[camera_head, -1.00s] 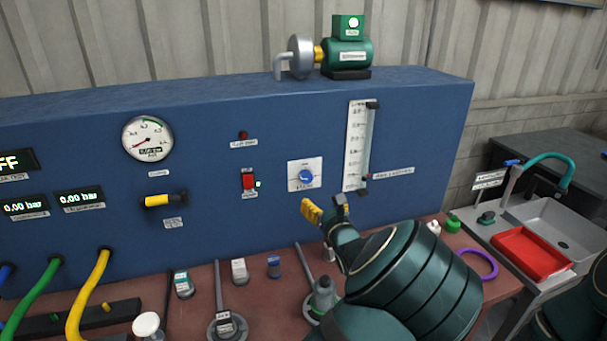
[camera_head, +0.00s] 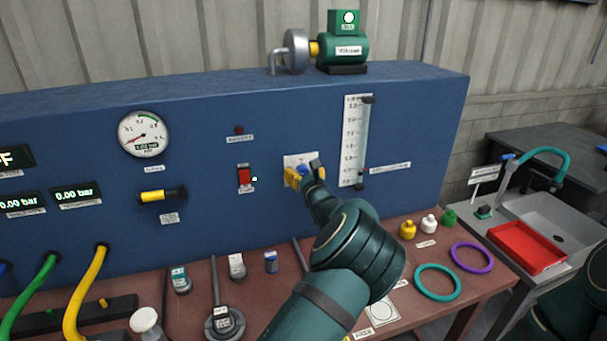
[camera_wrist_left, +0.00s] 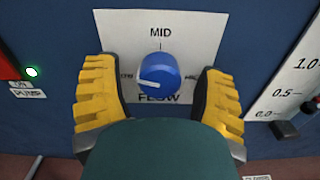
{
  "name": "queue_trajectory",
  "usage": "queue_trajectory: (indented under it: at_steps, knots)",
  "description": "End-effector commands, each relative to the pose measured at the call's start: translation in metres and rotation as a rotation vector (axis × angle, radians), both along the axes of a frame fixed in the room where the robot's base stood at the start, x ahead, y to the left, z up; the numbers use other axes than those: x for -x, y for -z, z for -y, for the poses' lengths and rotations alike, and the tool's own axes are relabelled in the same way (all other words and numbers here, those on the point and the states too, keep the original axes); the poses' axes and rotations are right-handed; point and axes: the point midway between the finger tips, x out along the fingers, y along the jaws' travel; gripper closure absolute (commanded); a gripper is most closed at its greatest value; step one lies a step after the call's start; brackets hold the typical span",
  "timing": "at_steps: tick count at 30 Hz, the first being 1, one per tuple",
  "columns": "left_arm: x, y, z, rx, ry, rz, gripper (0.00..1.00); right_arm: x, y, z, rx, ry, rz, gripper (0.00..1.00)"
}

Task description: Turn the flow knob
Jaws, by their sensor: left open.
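The blue flow knob (camera_wrist_left: 160,70) sits on a white plate marked MID and FLOW on the blue panel. In the head view the knob (camera_head: 302,169) is partly hidden by my left gripper (camera_head: 304,174). In the left wrist view the yellow fingers of my left gripper (camera_wrist_left: 157,85) stand open, one on each side of the knob, with a gap to it on both sides. My right gripper is out of view.
Right of the knob is a vertical flow tube (camera_head: 355,140). Left are a lit red switch (camera_head: 245,178) and a yellow-handled valve (camera_head: 158,195). The bench below holds bottles, stands and rings (camera_head: 437,282). A sink with a red tray (camera_head: 527,247) stands at right.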

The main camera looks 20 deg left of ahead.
Motion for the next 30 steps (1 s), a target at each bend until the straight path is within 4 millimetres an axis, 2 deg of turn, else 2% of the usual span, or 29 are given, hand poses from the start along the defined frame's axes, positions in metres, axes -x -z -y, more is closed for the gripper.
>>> queue_trajectory:
  at_steps: [8,9,11,12,14,15,23,30]
  knots:
    - [-0.001,0.0,-0.001,0.0,-0.001,0.0,0.3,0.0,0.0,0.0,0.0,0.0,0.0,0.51]
    - [-0.001,0.0,-0.001,0.0,-0.001,0.0,0.36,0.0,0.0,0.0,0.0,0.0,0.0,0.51]
    - [-0.001,0.0,-0.001,0.0,-0.001,0.0,0.57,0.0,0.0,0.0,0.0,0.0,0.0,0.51]
    - [-0.001,0.0,-0.001,0.001,0.0,0.001,0.71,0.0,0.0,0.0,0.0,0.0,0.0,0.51]
    - [-0.001,0.0,-0.001,0.001,0.0,0.001,0.92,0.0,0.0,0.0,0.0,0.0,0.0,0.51]
    - [-0.001,0.0,-0.001,0.001,0.0,0.001,0.99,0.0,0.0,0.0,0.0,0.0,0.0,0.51]
    - [-0.001,-0.001,-0.001,-0.012,0.0,-0.008,0.99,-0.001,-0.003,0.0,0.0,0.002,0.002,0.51]
    - [-0.001,-0.002,-0.001,-0.095,0.0,-0.065,0.99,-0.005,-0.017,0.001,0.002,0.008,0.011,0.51]
